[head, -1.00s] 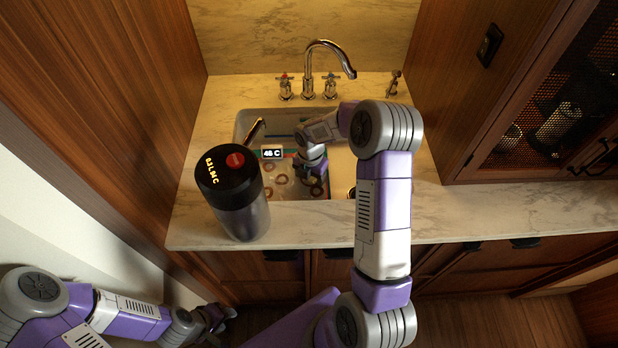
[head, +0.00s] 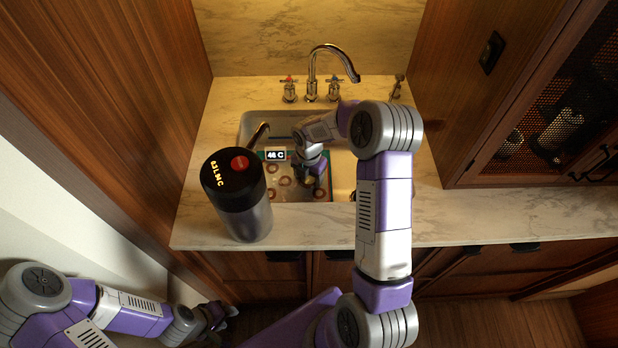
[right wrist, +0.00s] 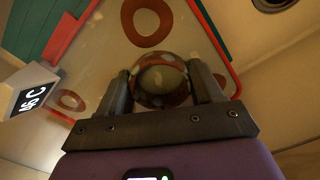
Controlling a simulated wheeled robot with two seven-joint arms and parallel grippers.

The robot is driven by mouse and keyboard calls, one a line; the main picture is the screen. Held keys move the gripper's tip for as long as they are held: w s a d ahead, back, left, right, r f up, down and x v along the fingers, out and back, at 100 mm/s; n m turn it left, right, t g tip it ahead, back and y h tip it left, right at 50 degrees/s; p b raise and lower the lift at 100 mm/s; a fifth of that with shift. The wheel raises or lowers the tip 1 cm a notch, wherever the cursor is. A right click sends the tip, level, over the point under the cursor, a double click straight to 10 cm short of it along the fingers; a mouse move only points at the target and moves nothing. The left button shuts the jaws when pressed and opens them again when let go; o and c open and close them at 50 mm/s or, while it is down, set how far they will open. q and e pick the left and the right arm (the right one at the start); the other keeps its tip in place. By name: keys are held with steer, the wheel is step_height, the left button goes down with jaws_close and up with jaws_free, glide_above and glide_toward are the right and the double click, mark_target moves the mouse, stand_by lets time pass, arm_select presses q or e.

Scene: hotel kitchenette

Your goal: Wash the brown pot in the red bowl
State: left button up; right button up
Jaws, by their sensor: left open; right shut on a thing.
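The brown pot (right wrist: 162,82) appears as a small, round, glossy brown thing with pale patches in the right wrist view. My right gripper (right wrist: 161,76) is shut on it, one finger on each side. In the head view my right gripper (head: 314,178) reaches down into the sink, and the pot is largely hidden. Below it lies a straight-sided vessel with a red edge (right wrist: 66,36), apparently the red bowl; its pale inside shows several brown rings. I cannot tell whether the pot touches its bottom. My left gripper (head: 218,318) is open and low at the lower left, away from the counter.
A tall grey canister with a black lid (head: 232,180) and lit display stands on the counter, left of the sink (head: 275,121). A tag reading 46 C (head: 275,155) shows over the sink. The faucet (head: 333,51) arches behind. The counter at right (head: 500,215) is clear.

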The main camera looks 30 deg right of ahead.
step_height(320, 180, up, 7)
steer(key=p, duration=0.5)
stand_by(0.3)
step_height(320, 180, up, 11)
steer(key=p, duration=0.9)
steer(key=shift+r, duration=0.2)
